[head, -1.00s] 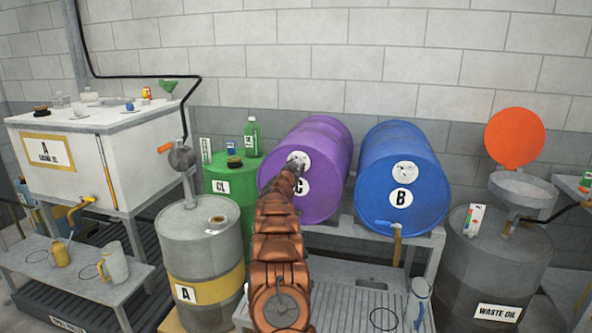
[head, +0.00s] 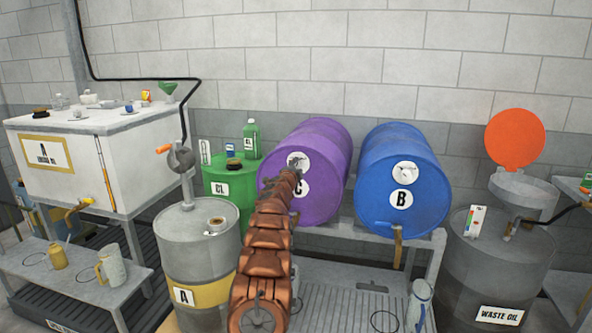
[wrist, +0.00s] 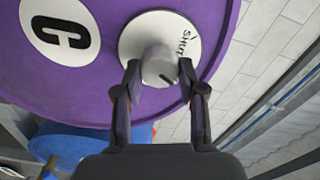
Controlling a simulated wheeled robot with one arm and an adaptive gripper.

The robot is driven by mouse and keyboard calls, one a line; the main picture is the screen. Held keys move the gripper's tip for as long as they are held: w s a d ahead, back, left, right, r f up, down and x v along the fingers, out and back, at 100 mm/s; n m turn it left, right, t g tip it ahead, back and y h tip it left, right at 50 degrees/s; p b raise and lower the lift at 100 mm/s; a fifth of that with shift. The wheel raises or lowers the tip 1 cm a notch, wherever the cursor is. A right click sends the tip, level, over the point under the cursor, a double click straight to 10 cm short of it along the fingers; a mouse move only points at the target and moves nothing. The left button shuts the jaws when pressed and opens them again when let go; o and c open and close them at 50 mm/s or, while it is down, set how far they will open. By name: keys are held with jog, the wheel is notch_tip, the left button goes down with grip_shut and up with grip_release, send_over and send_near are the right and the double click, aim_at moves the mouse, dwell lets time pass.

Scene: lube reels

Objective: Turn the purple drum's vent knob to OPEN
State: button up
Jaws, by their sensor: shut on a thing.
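The purple drum (head: 322,150) lies on its side on a rack, its round end marked C facing me. On that end is a white vent dial (head: 297,158), partly hidden by my arm in the head view. In the wrist view the dial plate (wrist: 133,32) carries the word SHUT, with a short black line beside it. A grey vent knob (wrist: 157,63) stands at the dial's middle. My gripper (wrist: 160,80) is shut on the knob, one finger on each side. A dark mark shows on the knob's face; I cannot read its setting. No OPEN label is visible.
The blue drum B (head: 425,170) lies to the right on the same rack, with a tap below. A green drum (head: 228,178) and grey drum A (head: 200,235) stand left of my arm. The waste oil drum (head: 495,260) stands at right.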

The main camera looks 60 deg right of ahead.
jog(key=shift+s+f+m+b, duration=0.1)
jog(key=shift+m+b, duration=0.3)
jog(key=shift+m, duration=1.2)
jog(key=shift+d, duration=0.1)
jog(key=o, duration=1.1)
jog(key=shift+o, duration=0.2)
jog(key=shift+a, duration=0.2)
